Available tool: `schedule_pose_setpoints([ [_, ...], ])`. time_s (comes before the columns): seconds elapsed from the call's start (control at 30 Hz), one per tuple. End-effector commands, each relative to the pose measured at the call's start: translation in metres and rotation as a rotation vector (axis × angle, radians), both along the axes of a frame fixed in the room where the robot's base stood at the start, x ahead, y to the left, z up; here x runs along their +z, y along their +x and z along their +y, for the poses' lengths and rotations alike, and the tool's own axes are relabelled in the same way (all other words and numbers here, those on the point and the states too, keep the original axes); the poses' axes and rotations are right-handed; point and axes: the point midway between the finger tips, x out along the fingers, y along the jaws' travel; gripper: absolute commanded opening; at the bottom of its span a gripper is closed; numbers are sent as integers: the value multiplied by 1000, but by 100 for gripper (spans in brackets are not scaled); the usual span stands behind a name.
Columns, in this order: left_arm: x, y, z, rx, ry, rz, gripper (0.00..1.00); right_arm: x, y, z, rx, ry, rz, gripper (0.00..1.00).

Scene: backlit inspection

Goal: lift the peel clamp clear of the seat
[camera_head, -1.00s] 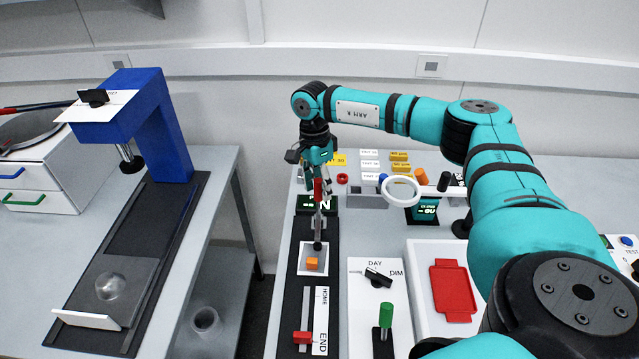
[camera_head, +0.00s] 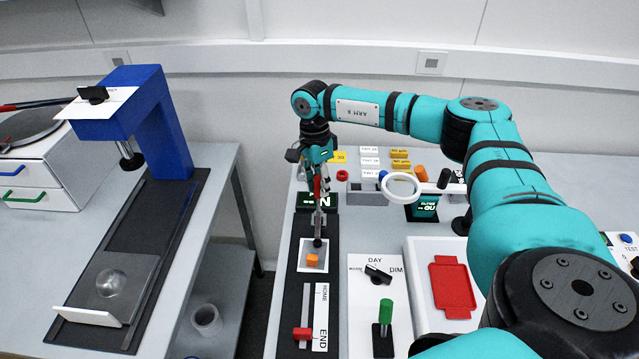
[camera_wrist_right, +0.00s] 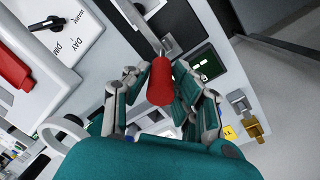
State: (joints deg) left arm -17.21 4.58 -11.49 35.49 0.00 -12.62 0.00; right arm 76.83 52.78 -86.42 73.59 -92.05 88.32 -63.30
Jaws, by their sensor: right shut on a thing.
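The peel clamp appears to be the upright tool with a red handle (camera_head: 317,188) and a thin metal shaft running down toward the black test strip. My right gripper (camera_head: 318,172) points down and is shut on the red handle. In the right wrist view the red handle (camera_wrist_right: 160,82) sits between the fingers of my right gripper (camera_wrist_right: 165,95), with its metal end over a grey block (camera_wrist_right: 172,40). A white square with an orange block (camera_head: 312,260) lies just in front of the shaft's lower end. I cannot tell whether that end touches anything. My left gripper is out of view.
A ring magnifier (camera_head: 402,187) stands right of my gripper. In front are a slider with a red knob (camera_head: 302,333), a dial panel (camera_head: 376,290), a green-handled lever (camera_head: 385,312) and a red tray (camera_head: 452,288). A blue press (camera_head: 160,120) stands on the separate left table.

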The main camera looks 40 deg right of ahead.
Motion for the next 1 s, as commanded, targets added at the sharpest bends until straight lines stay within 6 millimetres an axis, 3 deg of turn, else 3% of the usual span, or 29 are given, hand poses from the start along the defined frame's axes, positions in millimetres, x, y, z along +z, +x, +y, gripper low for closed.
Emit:
schedule_pose_setpoints([
  [0.27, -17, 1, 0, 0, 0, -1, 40, -6, 9, -6, -6, 60, 74, 0],
  [0.73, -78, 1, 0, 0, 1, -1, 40, -15, 25, -19, -3, 209, 248, 0],
  [1.0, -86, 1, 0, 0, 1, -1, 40, -10, 24, -20, -1, 239, 277, 0],
])
